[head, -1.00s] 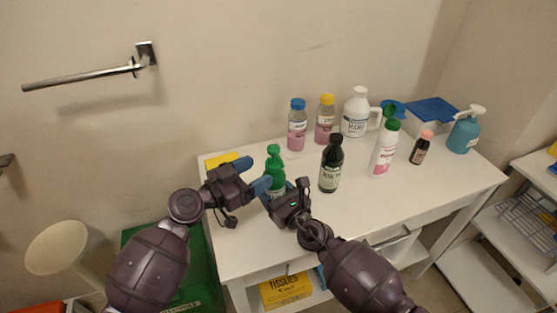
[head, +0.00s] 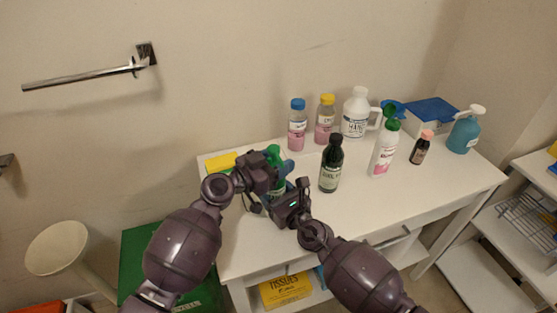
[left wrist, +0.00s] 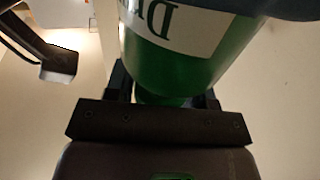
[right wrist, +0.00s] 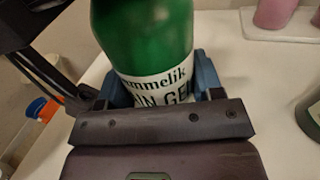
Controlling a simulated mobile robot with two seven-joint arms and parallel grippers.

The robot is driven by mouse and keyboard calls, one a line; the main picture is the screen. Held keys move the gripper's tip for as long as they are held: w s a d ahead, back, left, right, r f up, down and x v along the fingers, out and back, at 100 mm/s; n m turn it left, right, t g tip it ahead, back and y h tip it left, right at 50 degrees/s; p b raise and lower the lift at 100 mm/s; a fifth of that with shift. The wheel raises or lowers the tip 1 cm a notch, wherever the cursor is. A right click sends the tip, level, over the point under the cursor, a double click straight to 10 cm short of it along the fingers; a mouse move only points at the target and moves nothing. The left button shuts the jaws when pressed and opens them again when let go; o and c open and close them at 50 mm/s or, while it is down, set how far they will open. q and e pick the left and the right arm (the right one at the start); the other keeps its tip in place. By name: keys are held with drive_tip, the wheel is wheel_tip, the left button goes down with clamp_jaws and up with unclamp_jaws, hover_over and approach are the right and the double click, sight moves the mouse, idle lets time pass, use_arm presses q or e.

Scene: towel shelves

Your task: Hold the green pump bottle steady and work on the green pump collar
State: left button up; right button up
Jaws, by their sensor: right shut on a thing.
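The green pump bottle (right wrist: 145,45) stands on the white table, and its label fills much of the right wrist view. My right gripper (head: 281,191) is shut on its body, with a blue finger on each side. My left gripper (head: 279,164) is at the top of the bottle, with its fingers open on either side of the neck. The green pump collar (left wrist: 165,98) is partly visible low between those fingers in the left wrist view; their tips are hidden. The pump head (head: 273,152) shows only in part behind my left gripper in the head view.
A dark bottle (head: 331,165) stands just right of my right gripper. Two pink bottles, a white jug (head: 357,112), a white bottle with a green cap (head: 384,150) and a teal pump bottle (head: 464,132) stand farther right. A yellow item (head: 221,162) lies at the table's left edge.

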use_arm(q)
drive_tip(key=c, duration=0.5)
